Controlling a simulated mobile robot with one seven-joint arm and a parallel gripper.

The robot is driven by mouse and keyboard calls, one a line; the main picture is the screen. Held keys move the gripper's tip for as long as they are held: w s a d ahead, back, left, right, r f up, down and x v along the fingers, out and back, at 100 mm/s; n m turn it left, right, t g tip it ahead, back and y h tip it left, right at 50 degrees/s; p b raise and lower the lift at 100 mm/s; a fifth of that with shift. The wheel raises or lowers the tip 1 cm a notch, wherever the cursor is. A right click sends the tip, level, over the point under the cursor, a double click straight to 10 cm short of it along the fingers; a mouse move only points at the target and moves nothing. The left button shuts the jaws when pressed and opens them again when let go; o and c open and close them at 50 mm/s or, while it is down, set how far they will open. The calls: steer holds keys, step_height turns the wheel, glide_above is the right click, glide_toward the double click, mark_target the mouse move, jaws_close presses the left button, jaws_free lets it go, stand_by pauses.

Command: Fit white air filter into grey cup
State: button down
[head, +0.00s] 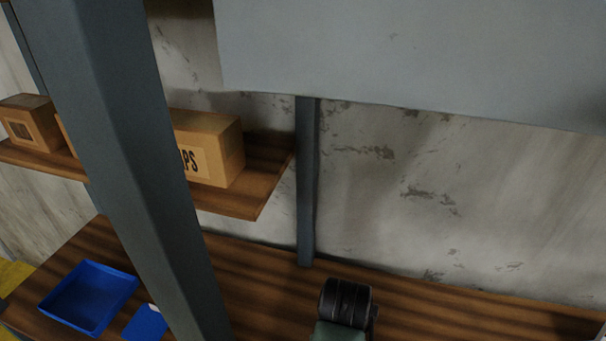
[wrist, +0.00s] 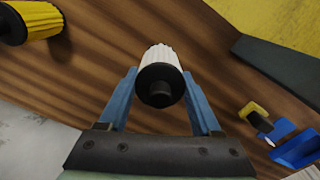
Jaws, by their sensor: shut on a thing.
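The white air filter (wrist: 162,58), with ribbed white sides and a black end cap with a short neck, is in the middle of the wrist view. My gripper (wrist: 159,80) has its two blue fingers on either side of the filter and is shut on it. The neck end faces the wrist camera; the far end is hidden. I cannot make out a grey cup in either view. The filter does not show in the head view.
A yellow filter (wrist: 32,20) with a black cap is on the wooden bench at upper left in the wrist view. A blue tray (head: 72,321) stands on the bench (head: 260,290). A grey post (head: 130,150) and a shelf with cardboard boxes (head: 213,150) are at left.

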steer(key=s+a+f, duration=0.1)
steer(key=a, duration=0.1)
steer(key=s+a+f+m, duration=0.1)
steer(key=s, duration=0.1)
steer(key=s+a+f+m, duration=0.1)
steer(key=a, duration=0.1)
steer(key=shift+s+a, duration=0.15)
steer(key=shift+a, duration=0.15)
